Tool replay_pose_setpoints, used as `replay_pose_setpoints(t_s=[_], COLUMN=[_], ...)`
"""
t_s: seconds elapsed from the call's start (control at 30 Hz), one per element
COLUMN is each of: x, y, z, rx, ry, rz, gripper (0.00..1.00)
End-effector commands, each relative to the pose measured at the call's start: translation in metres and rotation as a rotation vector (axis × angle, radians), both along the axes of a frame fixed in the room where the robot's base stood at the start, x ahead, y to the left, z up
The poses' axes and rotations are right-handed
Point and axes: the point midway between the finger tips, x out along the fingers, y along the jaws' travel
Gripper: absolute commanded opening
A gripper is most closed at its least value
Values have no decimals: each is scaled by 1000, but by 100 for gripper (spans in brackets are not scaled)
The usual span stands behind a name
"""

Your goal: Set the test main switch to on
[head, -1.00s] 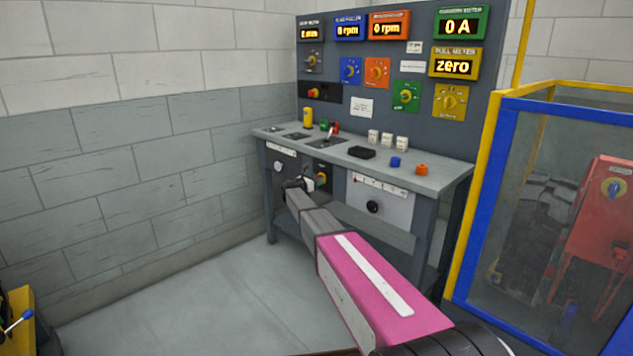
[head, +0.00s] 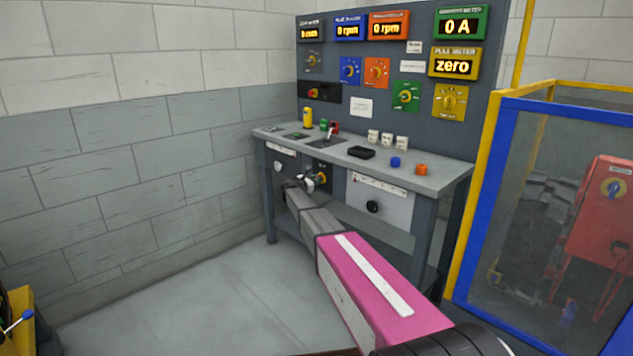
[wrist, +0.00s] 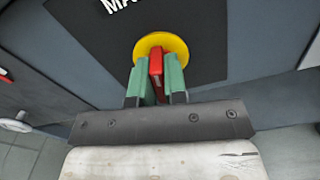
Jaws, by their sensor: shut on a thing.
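The main switch is on the front of the bench, below the worktop. In the wrist view it has a round yellow plate (wrist: 143,50) and a red handle (wrist: 156,68), on a dark panel with white lettering that is partly cut off. My gripper (wrist: 157,82) has its green fingers on both sides of the red handle and is shut on it. The handle stands about upright in the wrist view. The handle is too small to read there.
The worktop (head: 435,178) above carries a lever, several white switches and blue and orange knobs. A back panel (head: 335,100) holds displays and dials. A drawer-like white front (head: 385,205) is right of the switch. A blue-and-yellow framed cage (head: 545,105) stands at the right.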

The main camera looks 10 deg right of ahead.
Motion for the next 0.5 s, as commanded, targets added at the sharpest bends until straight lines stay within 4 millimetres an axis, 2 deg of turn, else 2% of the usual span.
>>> replay_pose_setpoints(t_s=[0.5], x=[-2], y=[-1], z=[-1], rx=[285], ry=[-392], rz=[0], gripper=[0])
